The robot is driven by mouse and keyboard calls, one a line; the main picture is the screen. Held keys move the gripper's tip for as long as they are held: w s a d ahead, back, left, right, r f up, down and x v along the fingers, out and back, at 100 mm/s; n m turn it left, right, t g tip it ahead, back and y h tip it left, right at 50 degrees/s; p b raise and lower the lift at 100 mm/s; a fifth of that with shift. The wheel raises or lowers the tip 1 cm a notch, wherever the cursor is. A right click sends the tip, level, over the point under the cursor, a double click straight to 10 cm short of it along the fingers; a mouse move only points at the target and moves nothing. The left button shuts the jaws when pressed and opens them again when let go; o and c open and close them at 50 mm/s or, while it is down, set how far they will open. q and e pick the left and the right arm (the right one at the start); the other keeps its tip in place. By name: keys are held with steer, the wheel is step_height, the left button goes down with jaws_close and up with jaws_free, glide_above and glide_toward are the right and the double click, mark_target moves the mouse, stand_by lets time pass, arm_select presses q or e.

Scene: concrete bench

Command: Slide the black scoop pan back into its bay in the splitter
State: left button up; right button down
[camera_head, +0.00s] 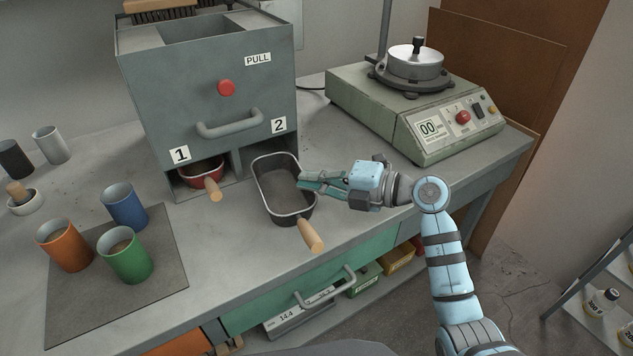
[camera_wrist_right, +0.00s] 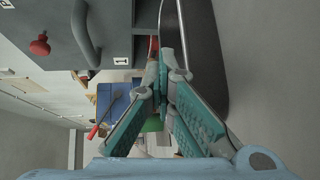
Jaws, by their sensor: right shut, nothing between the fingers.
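The black scoop pan (camera_head: 285,195), with a pale rim and wooden handle (camera_head: 311,235), sits on the bench in front of the grey splitter (camera_head: 150,105). Its back end is at the mouth of bay 2 and most of it is outside; I cannot tell whether the back end is inside. It looks empty, and its handle points to the front right. My right gripper (camera_head: 304,182) is shut and empty, fingertips at the pan's right wall; I cannot tell whether they touch. The wrist view shows the fingertips (camera_wrist_right: 170,65) beside the dark pan (camera_wrist_right: 205,50). My left gripper is not in view.
A red pan (camera_head: 203,172) sits in bay 1. Blue (camera_head: 125,207), orange (camera_head: 65,246) and green (camera_head: 126,255) cups stand on a dark mat (camera_head: 150,290) at left. A green sieve-shaker machine (camera_head: 380,115) stands at back right.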

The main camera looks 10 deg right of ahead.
steer(key=c, duration=1.9)
jaws_free()
steer(key=v, duration=1.2)
steer(key=shift+r, duration=0.1)
